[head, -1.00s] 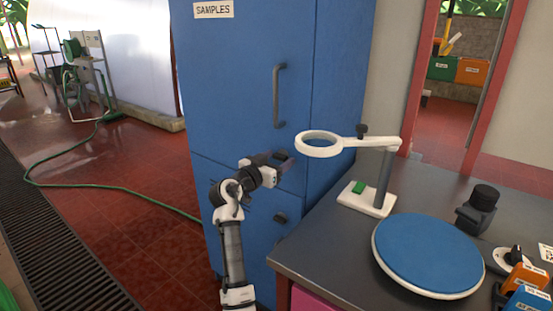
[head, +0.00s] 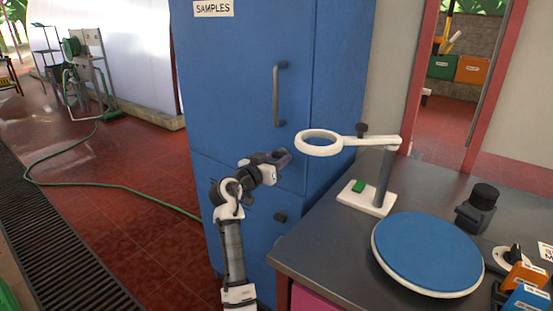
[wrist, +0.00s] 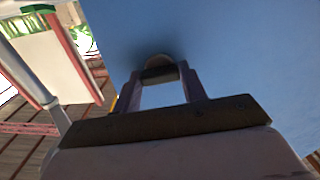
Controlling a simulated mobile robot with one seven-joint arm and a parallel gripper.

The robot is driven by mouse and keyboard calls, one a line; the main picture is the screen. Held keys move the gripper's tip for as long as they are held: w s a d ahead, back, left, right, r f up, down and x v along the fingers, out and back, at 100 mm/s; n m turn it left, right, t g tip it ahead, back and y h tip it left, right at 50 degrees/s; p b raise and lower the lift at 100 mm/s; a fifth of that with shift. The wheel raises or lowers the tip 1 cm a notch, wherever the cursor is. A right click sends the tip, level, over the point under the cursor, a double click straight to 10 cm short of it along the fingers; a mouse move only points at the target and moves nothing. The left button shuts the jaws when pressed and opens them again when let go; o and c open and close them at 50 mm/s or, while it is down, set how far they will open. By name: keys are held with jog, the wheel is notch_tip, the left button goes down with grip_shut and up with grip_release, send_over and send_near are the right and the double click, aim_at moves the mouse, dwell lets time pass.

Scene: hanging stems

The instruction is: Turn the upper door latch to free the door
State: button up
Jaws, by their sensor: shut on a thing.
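The blue cabinet marked SAMPLES (head: 240,70) stands in the middle of the head view with its upper door shut. The upper door latch is mostly hidden by my gripper (head: 279,157) in the head view, near the bottom of the upper door, below the long grey handle (head: 279,95). In the wrist view, the latch (wrist: 158,75) shows as a dark piece between the two fingertips of my gripper (wrist: 160,82), against the blue door. My gripper is shut on it. A lower latch (head: 281,217) sits on the lower door, apart from my gripper.
A dark workbench (head: 325,240) stands close on the right. On it are a white ring magnifier on a stand (head: 320,143), a blue round turntable (head: 427,253) and a black knobbed item (head: 478,210). A green hose (head: 110,192) lies on the open red floor to the left.

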jog(key=n+p, duration=0.1)
jog(key=n, duration=0.3)
jog(key=shift+r, duration=0.1)
jog(key=n+p, duration=0.2)
jog(key=n, duration=0.2)
jog(key=shift+n, duration=0.4)
jog(key=n+p, duration=0.3)
jog(key=n, duration=0.1)
jog(key=shift+n+p, duration=1.2)
jog(key=shift+n, duration=0.6)
jog(key=o, duration=1)
